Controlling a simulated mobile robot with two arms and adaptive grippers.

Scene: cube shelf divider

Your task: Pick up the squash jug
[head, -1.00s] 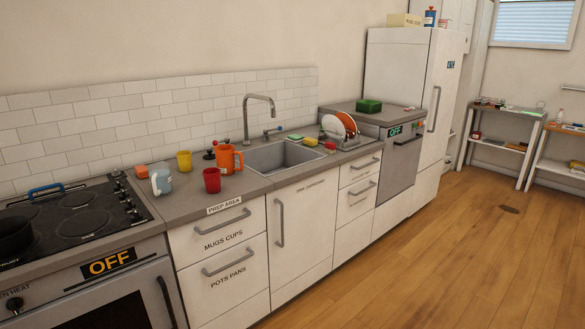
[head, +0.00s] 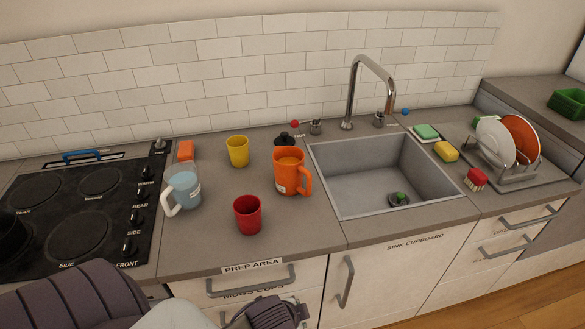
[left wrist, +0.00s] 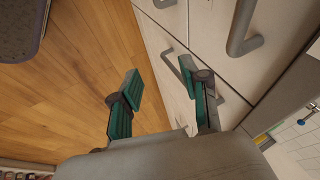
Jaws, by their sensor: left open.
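The squash jug looks to be the orange jug (head: 289,172) with orange contents, standing upright on the worktop just left of the sink, its handle toward the right. A dark lid-like item (head: 285,139) sits behind it. My left arm enters the head view at the bottom left, low in front of the worktop; its fingertips are not clear there. In the left wrist view my left gripper (left wrist: 162,88) is open and empty, near the white drawer fronts and their handles. It is apart from the jug, which that view does not show. My right gripper is not in view.
A red cup (head: 248,215), a yellow cup (head: 237,151) and a pale blue jug (head: 183,187) stand left of the orange jug. The sink (head: 385,175) is to its right. The black hob (head: 85,215) is at left. Drawer handles (head: 250,282) stick out below the worktop edge.

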